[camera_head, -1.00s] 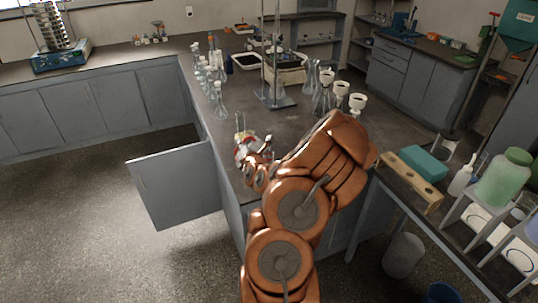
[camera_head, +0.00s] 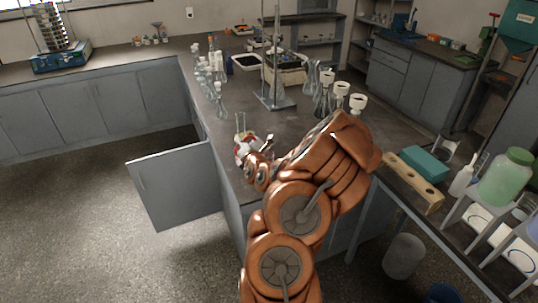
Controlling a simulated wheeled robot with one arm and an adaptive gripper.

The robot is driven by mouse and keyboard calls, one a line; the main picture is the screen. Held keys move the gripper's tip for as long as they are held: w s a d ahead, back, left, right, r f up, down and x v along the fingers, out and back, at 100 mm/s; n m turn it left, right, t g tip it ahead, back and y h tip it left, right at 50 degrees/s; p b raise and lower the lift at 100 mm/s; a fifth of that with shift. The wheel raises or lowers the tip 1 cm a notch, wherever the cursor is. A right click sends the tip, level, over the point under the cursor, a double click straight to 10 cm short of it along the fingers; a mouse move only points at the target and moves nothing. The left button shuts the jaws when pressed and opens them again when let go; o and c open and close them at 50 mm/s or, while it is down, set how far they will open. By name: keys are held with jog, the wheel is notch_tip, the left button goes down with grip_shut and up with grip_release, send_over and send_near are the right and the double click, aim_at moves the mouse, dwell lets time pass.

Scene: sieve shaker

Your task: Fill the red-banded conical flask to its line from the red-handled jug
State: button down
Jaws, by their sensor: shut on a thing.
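A small white and red object (camera_head: 242,150), which looks like the red-handled jug, is at the left edge of the central bench, against the tip of my arm. My gripper (camera_head: 262,148) is shut on it; the fingers are small and partly hidden by my wrist. A clear glass vessel with a yellowish-green tint (camera_head: 241,124) stands just behind it, apparently a flask. I cannot make out a red band, a fill line or the liquid level. Whether the jug is tilted or touches the glass is too small to tell.
Several flasks and bottles (camera_head: 220,103) line the bench's left edge farther back. A metal stand (camera_head: 274,98) and flasks with white funnels (camera_head: 341,95) stand behind my arm. A wooden rack (camera_head: 412,180) is on the right bench. An open cabinet door (camera_head: 173,186) juts out left.

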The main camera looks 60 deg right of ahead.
jog(key=shift+d+r+b, duration=0.2)
jog(key=shift+r+b, duration=0.15)
jog(key=shift+b, duration=0.15)
dwell(1.1)
jog(key=shift+a+f+p, duration=0.15)
jog(key=shift+a+p, duration=0.1)
jog(key=shift+p, duration=0.55)
jog(key=shift+w+a+f+n+p, duration=0.2)
jog(key=shift+f+n+p, duration=0.3)
jog(key=shift+f+p, duration=0.2)
jog(key=shift+w+a+f+n+h, duration=0.1)
jog(key=shift+a+f+n+h, duration=0.15)
jog(key=shift+f+n, duration=0.3)
jog(key=shift+w+a+f+n+h, duration=0.15)
jog(key=shift+a+f+n, duration=0.2)
jog(key=shift+f, duration=0.55)
